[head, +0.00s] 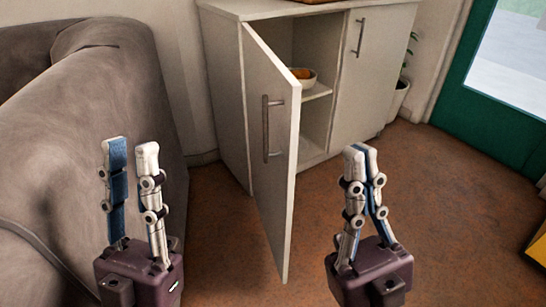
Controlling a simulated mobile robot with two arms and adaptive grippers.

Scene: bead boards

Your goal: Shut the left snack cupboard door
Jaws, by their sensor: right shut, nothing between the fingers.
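The left snack cupboard door (270,160) stands well open, swung out toward me from its left edge. It has a vertical grey bar handle (267,130). The white cupboard (226,95) stands against the back wall, and its right door (372,75) is shut. My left gripper (131,146) is open and empty, left of the open door and in front of the sofa. My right gripper (360,152) is shut and empty, to the right of the open door's free edge. Neither gripper appears to touch the door.
Inside the cupboard, a bowl (302,78) with orange food stands on a shelf (316,92). A grey-brown sofa (90,110) fills the left side. A potted plant (398,95) and a green door (490,115) are at the right. The brown floor (450,200) there is mostly clear.

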